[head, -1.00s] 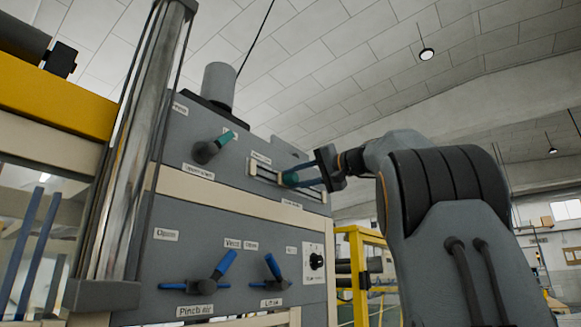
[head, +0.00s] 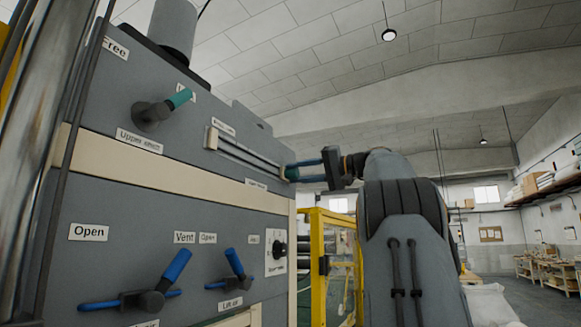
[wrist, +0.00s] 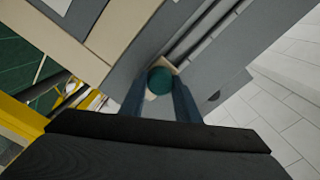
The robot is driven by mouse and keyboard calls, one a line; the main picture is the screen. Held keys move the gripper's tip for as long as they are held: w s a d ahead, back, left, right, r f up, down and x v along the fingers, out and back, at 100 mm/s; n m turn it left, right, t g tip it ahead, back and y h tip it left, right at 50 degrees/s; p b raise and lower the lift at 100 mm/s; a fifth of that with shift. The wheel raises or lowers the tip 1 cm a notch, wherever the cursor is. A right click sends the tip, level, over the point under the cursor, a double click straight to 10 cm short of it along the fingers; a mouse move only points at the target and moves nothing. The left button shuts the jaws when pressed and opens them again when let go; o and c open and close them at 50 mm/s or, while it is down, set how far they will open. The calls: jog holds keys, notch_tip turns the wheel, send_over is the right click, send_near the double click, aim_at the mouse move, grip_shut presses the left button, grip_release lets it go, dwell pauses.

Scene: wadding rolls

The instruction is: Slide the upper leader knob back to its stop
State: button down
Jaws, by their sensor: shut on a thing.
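The upper leader knob is a teal-green knob (head: 291,173) at the right end of a slotted rail (head: 243,152) on the upper grey panel. In the wrist view the round teal knob (wrist: 160,80) sits between my two blue fingers, close to the pale end block of the rail. My gripper (head: 298,172) comes from the right and is shut on the knob. The fingers hide part of the knob's sides.
A teal-handled lever (head: 160,108) stands left of the rail. Blue-handled levers (head: 172,268) (head: 234,264) are on the lower panel. A black dial (head: 279,249) sits below the knob. A yellow guard frame (head: 318,245) stands right of the panel, under my arm.

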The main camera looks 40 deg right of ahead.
jog(key=shift+d+r, duration=0.1)
jog(key=shift+d, duration=0.05)
jog(key=c, duration=1.3)
grip_release()
jog(key=shift+w+d, duration=0.1)
jog(key=shift+d, duration=0.1)
jog(key=shift+c, duration=0.2)
jog(key=shift+a, duration=0.15)
jog(key=b+v, duration=0.2)
jog(key=v, duration=0.6)
jog(key=shift+a, duration=0.1)
